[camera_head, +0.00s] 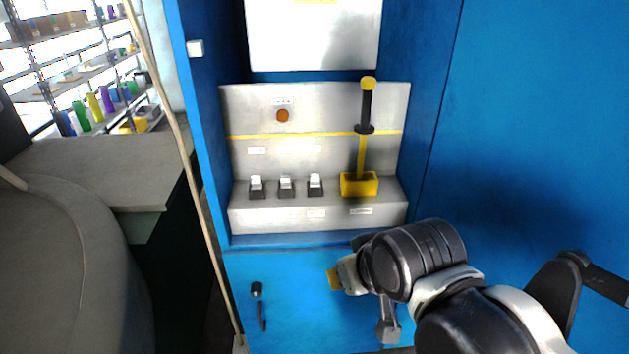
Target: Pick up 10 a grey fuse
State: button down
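No part is clearly marked as the grey fuse. Three small blocks with black bases and pale grey-white tops stand in a row on the ledge inside the blue cabinet: a left one (257,187), a middle one (286,187) and a right one (315,185). I cannot tell whether they are fuses or switches. My gripper (336,279) is below and right of them, in front of the lower blue panel, apart from the blocks. A yellow piece shows at its end. My arm hides much of the gripper, so its opening and any hold are unclear.
A yellow lever with a black grip (367,107) rises from a yellow base (359,184) right of the blocks. An orange-brown round button (282,115) is on the back panel. The blue cabinet wall (530,120) bounds the right. A grey counter (95,170) is at left.

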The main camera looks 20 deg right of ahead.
aim_at(257, 183)
jog(key=i+j+z, duration=0.2)
jog(key=j+z, duration=0.15)
jog(key=i+j+z, duration=0.1)
jog(key=j+z, duration=0.25)
jog(key=j, duration=0.25)
jog(key=j+z, duration=0.35)
jog(key=j, duration=0.15)
